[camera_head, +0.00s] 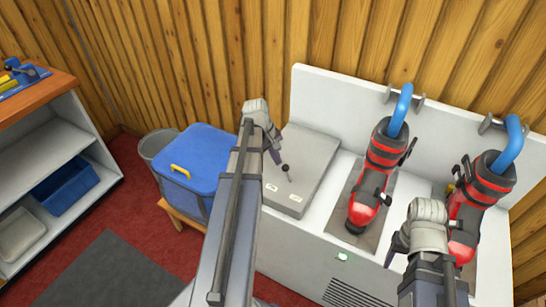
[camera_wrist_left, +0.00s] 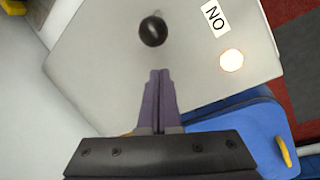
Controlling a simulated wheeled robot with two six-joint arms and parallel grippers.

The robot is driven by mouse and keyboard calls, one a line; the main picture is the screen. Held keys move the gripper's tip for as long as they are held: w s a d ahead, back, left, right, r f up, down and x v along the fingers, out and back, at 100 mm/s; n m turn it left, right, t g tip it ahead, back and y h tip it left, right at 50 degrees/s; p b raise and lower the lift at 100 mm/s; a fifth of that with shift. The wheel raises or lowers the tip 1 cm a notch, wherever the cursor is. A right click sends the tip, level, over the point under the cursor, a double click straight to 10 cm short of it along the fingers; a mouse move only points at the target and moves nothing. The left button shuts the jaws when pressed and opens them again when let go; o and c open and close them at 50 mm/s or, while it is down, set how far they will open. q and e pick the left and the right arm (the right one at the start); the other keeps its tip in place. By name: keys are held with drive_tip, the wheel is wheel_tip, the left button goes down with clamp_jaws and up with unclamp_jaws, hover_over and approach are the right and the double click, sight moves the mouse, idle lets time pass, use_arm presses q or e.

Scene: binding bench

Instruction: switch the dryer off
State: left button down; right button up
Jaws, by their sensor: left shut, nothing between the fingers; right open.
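The dryer (camera_head: 330,165) is a white unit with a back panel, with red-and-black boots (camera_head: 372,185) hung on it. On its left end is a grey switch box (camera_head: 312,160) with a lever ending in a black knob (camera_head: 285,168); the knob also shows in the left wrist view (camera_wrist_left: 153,30). A white ON label (camera_wrist_left: 214,17) and a glowing round lamp (camera_wrist_left: 231,60) are on the box. My left gripper (camera_head: 278,160) is shut and empty, its tips just short of the knob in the wrist view; contact is unclear. My right gripper (camera_head: 394,254) is open by the right boot.
A blue lidded box (camera_head: 200,150) stands left of the dryer, with a grey bin (camera_head: 154,146) behind it. A shelf unit (camera_head: 50,150) is at the far left. Blue hoses (camera_head: 401,108) rise from the boots. The red floor (camera_head: 130,190) between shelf and blue box is mostly clear.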

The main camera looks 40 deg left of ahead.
use_arm(q)
drive_tip(key=shift+s+d+r+p, duration=0.15)
drive_tip(key=shift+s+d+r, duration=0.25)
drive_tip(key=shift+d, duration=0.2)
drive_tip(key=shift+s+d+r+p, duration=0.15)
drive_tip(key=shift+s+d+r, duration=0.2)
drive_tip(key=shift+d, duration=0.2)
drive_tip(key=shift+w, duration=0.1)
use_arm(e)
drive_tip(key=shift+r, duration=0.75)
use_arm(q)
drive_tip(key=shift+d+r+y, duration=0.2)
drive_tip(key=shift+d+y, duration=0.1)
drive_tip(key=shift+y, duration=0.1)
use_arm(e)
drive_tip(key=shift+r, duration=0.3)
